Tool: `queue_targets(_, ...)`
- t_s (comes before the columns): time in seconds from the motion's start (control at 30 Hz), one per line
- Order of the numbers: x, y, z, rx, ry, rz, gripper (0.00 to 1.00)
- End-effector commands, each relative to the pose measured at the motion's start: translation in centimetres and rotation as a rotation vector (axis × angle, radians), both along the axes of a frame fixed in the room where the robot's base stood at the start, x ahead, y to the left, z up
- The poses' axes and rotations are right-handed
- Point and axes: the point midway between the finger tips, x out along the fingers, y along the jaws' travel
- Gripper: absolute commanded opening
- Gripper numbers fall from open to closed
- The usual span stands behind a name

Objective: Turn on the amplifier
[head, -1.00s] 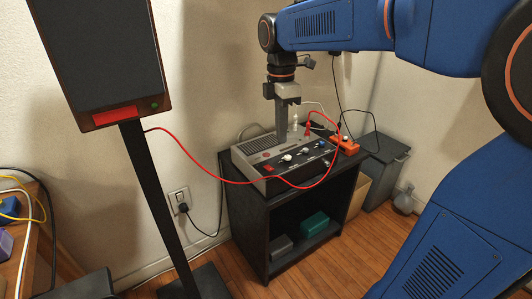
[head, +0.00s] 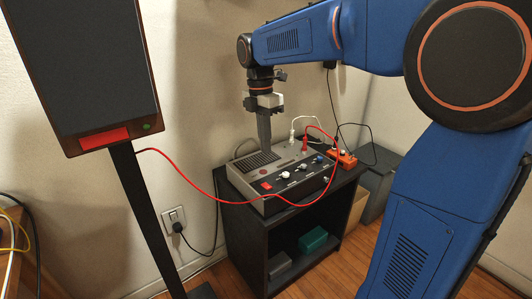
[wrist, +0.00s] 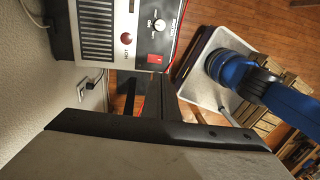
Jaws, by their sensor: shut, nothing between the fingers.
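The grey-and-black amplifier (head: 246,178) sits on top of a black cabinet (head: 240,220). Its red rocker switch (head: 266,186) is at the left end of its front panel, left of several knobs; I cannot tell which way it is set. In the wrist view the switch (wrist: 155,58) shows beside a white knob (wrist: 158,24) and a dark red round lamp (wrist: 126,37) marked HOT, which looks unlit. My gripper (head: 266,151) is shut and empty, pointing down over the amplifier's vented top, behind the switch. Whether it touches the top is unclear.
A red cable (head: 190,181) runs from the tall speaker (head: 85,70) to a red plug (head: 305,144) and droops across the amplifier's front. An orange power strip (head: 343,159) lies right of the amplifier. A wall socket (head: 174,217) holds a black plug. Floor in front is partly clear.

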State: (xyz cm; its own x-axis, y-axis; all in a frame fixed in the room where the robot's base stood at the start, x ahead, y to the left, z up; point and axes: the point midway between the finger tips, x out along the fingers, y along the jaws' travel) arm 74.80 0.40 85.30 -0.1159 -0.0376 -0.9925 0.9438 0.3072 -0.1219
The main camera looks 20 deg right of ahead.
Motion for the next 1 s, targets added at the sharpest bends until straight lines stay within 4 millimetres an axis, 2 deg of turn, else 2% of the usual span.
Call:
queue_targets(0.4,-0.9,-0.3,-7.3,-0.001,0.003,-0.001,0.00)
queue_targets(0.6,-1.3,-0.4,-10.3,-0.001,0.002,-0.001,0.00)
queue_targets(0.8,-1.4,-0.5,-12.0,0.000,0.001,-0.001,0.00)
queue_targets(1.0,-1.5,-0.5,-12.4,0.000,0.000,-0.001,0.00)
